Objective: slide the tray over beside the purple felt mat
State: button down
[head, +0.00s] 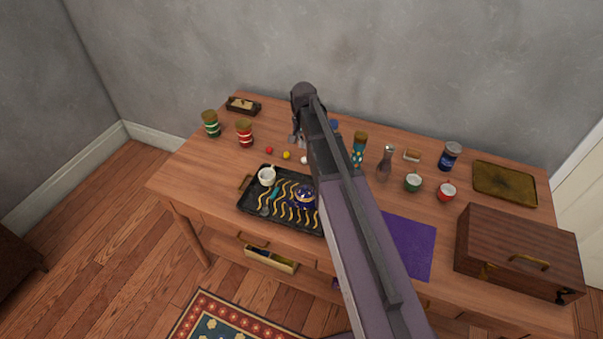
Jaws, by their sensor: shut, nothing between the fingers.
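The black tray (252,212) with wavy gold stripes lies on the wooden table, left of my arm. A white cup (267,177) and a dark blue teapot (305,197) stand on it, with a small teal item (275,192) between them. The purple felt mat (410,248) lies to the right of the tray. My arm crosses between them and hides the tray's right end and the mat's left part. My gripper (296,140) is shut and empty, behind the tray and apart from it.
Small red (269,150), yellow (287,155) and white (304,160) balls lie behind the tray. Striped jars (245,134) stand at the back left. A wooden chest (518,255) is right of the mat. Bottles and cups stand behind the mat. The table's left front is clear.

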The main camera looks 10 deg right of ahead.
aim_at(301, 175)
jog(key=shift+w+f+b, duration=0.1)
jog(key=shift+f+b, duration=1.2)
jog(key=shift+f, duration=0.4)
notch_tip(301, 175, down, 10)
jog(key=b, duration=1)
jog(key=shift+s+a, duration=0.3)
jog(key=shift+s, duration=0.2)
jog(key=shift+s+a, duration=0.25)
jog(key=shift+s, duration=0.25)
jog(key=shift+r, duration=0.25)
notch_tip(301, 175, up, 10)
jog(key=p, duration=1)
jog(key=shift+f, duration=0.2)
